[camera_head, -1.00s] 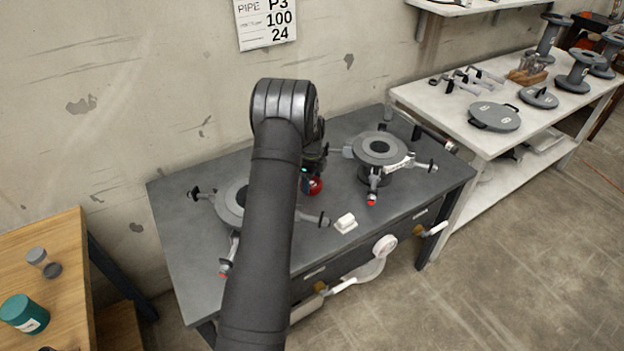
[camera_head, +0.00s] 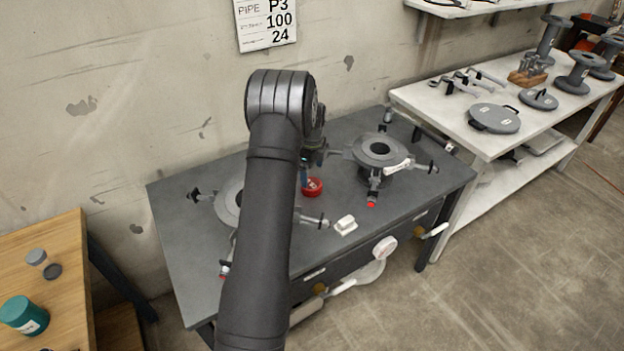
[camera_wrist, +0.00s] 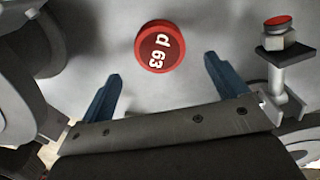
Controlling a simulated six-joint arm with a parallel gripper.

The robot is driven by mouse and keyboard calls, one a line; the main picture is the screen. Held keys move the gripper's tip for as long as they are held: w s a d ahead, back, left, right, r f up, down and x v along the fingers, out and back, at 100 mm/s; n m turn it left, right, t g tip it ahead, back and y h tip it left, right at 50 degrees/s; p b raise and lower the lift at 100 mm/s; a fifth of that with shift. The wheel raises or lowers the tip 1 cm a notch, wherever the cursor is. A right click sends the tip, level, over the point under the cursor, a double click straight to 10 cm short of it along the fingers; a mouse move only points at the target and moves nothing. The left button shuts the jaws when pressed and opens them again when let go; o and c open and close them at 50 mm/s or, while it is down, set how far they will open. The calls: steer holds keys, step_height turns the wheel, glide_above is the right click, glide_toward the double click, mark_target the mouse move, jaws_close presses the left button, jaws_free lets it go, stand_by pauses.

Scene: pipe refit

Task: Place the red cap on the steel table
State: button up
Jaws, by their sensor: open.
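The red cap (camera_head: 312,187) lies on the dark grey steel table (camera_head: 185,243), between the two grey flanged pipe fixtures. In the wrist view the red cap (camera_wrist: 160,47) shows its round face with the marking "d 63". My gripper (camera_wrist: 160,75) is open, its two blue fingers apart, with nothing between them. The cap lies just beyond the fingertips in that view, apart from both. In the head view my gripper (camera_head: 305,180) is just above and left of the cap, partly hidden by my arm.
A left flanged fixture (camera_head: 228,203) and a right one (camera_head: 379,150) stand on the table with arms spread out. A small white block (camera_head: 345,224) lies near the front edge. A white side table (camera_head: 440,100) holds grey parts. A wooden table (camera_head: 40,270) stands at left.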

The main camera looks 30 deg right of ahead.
mark_target(312, 184)
step_height(312, 184, up, 7)
stand_by(0.3)
step_height(312, 184, down, 12)
steer(key=shift+f, duration=0.15)
step_height(312, 184, up, 3)
steer(key=shift+f, duration=0.1)
steer(key=shift+r, duration=0.75)
